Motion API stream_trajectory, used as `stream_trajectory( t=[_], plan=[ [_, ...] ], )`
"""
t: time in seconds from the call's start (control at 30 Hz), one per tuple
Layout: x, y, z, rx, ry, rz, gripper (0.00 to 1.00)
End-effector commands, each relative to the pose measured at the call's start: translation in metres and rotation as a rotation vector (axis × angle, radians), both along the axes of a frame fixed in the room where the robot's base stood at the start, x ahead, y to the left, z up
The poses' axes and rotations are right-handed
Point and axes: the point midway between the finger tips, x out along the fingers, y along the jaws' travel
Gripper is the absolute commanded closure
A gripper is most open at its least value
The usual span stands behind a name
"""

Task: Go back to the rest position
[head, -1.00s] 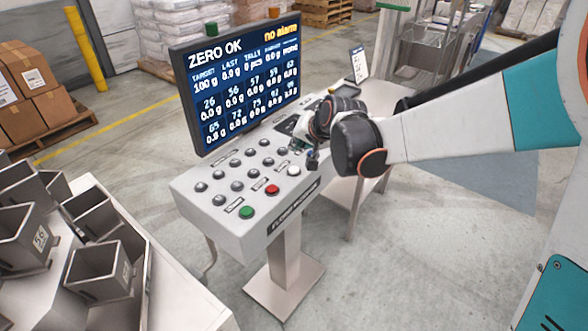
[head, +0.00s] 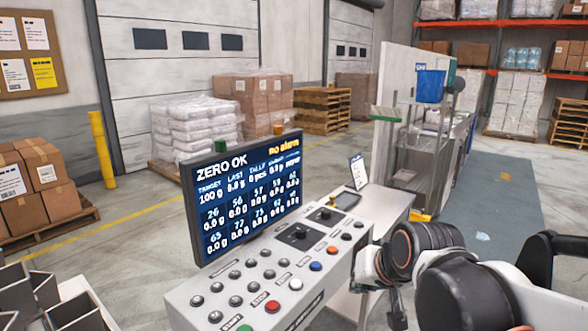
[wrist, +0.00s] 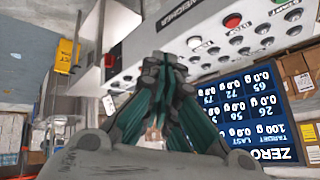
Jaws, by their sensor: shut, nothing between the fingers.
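My gripper (head: 396,312) is at the right of the console in the head view, its fingers pointing down, just off the console's right end. In the wrist view my gripper (wrist: 158,75) shows its dark fingers brought together with nothing between them. The control console (head: 190,318) has several grey buttons, a green and a red one at the front, and a screen (head: 245,195) reading "ZERO OK" and "no alarm". The console buttons and screen (wrist: 235,110) also show in the wrist view, turned upside down. My gripper appears apart from the buttons.
Metal hoppers (head: 75,312) stand at the lower left. A side table (head: 385,208) with a small sign (head: 357,171) adjoins the console. Boxes on a pallet (head: 35,185) and a yellow post (head: 102,150) are at left. Floor beyond the console is open.

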Motion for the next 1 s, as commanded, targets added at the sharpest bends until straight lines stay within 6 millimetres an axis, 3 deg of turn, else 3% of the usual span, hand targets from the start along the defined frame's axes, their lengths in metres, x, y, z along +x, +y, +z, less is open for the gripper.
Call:
stream_trajectory(
  t=[0.03, 0.3, 0.5, 0.67, 1.0],
  plan=[
    [-0.018, -0.009, 0.0, -0.023, 0.003, 0.002, 1.0],
    [-0.097, -0.047, -0.01, -0.149, 0.023, 0.032, 1.0],
    [-0.134, -0.064, -0.022, -0.214, 0.038, 0.048, 1.0],
    [-0.145, -0.069, -0.027, -0.234, 0.043, 0.052, 1.0],
    [-0.145, -0.069, -0.027, -0.235, 0.044, 0.054, 1.0]
  ],
)
